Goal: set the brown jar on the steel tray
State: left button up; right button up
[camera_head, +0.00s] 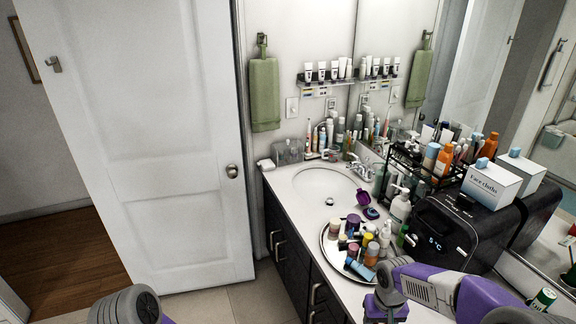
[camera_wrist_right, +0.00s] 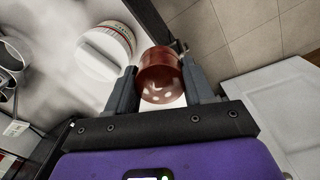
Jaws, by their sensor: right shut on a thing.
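The brown jar (camera_wrist_right: 160,80) is reddish-brown, glossy and rounded. In the right wrist view it sits between the two fingers of my right gripper (camera_wrist_right: 158,70), which is shut on it. The head view does not show the jar; there my right arm (camera_head: 430,284) reaches in over the front of the counter, with its purple wrist end at the bottom edge. The round steel tray (camera_head: 326,254) lies on the counter in front of the sink, crowded with small jars, tubes and bottles. My left gripper is out of view; only part of my left arm shows at the bottom left.
A white tub with a coloured band (camera_wrist_right: 112,40) is beside the jar in the wrist view. A black appliance (camera_head: 440,235) and a pump bottle (camera_head: 400,207) stand right of the tray. A purple open container (camera_head: 364,199) lies behind it. The sink (camera_head: 320,185) is clear.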

jog(key=s+a+f+b, duration=0.1)
jog(key=a+f+b, duration=0.1)
jog(key=f, duration=0.4)
jog(key=s+a+f+b, duration=0.1)
jog(key=a+f+b, duration=0.2)
jog(key=f, duration=0.3)
jog(key=shift+s+a+f+b, duration=0.35)
jog(key=shift+f+b, duration=0.05)
